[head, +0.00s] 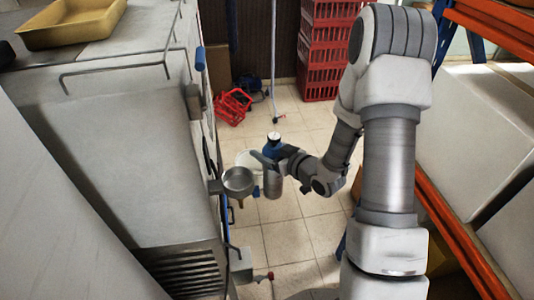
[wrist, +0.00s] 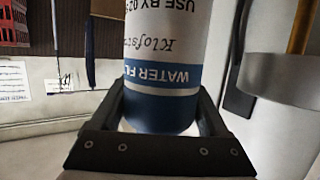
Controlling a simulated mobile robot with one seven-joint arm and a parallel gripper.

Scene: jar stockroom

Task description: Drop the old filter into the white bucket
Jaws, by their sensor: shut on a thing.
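My gripper (head: 272,162) is shut on the old filter, a cylinder with a blue end and a pale grey body (head: 273,183) in the head view. The wrist view shows the filter (wrist: 165,90) between both fingers, with a white label, blue band and upside-down print. It hangs upright, blue end up, clear of the floor. A pale round rim, which looks like the white bucket (head: 246,158), shows behind my gripper. The gripper and filter hide part of it, and its inside cannot be made out.
A metal cup with a spout (head: 238,180) juts from the machine (head: 150,150), close left of the filter. A red basket (head: 232,107) and stacked red crates (head: 322,70) stand farther back. An orange-edged rack (head: 450,230) is at right. Tiled floor (head: 285,240) is open below.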

